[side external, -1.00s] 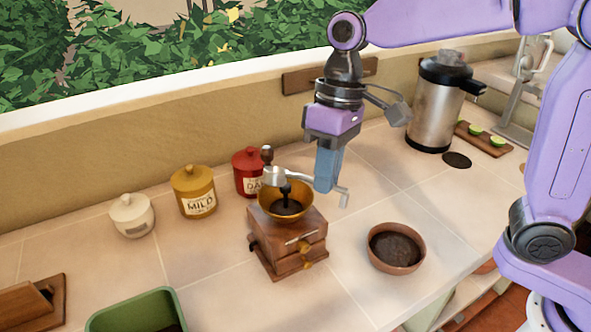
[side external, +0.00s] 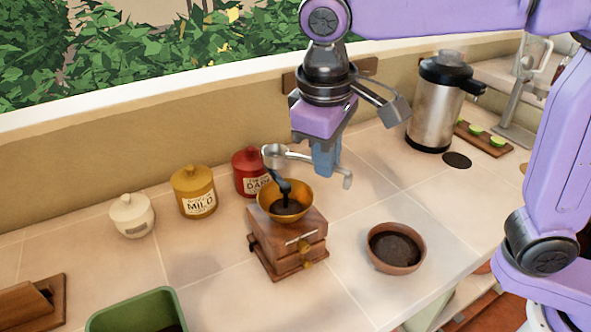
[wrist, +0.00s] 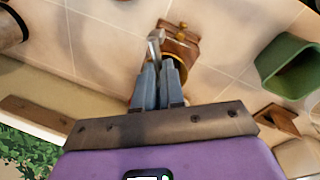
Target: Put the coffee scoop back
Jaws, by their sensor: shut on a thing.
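The coffee scoop, a small silver cup (side external: 275,156) on a metal handle with a bent end, is above the wooden grinder (side external: 287,245) and its brass hopper (side external: 270,203). My gripper (side external: 323,170) is shut on the scoop's handle, with its blue fingers to the right of the cup. A dark curved shape runs from below the cup into the hopper; I cannot tell whether it is the crank or coffee. In the wrist view the scoop (wrist: 156,40) shows between and beyond the fingertips, beside the grinder (wrist: 180,47). The inside of the cup is unclear.
A terracotta bowl of dark grounds (side external: 397,262) stands to the right of the grinder. Red (side external: 250,172), yellow (side external: 194,190) and white (side external: 131,215) jars line the back left. A green bin (side external: 135,310) is in front left; a steel flask (side external: 434,110) is at the back right.

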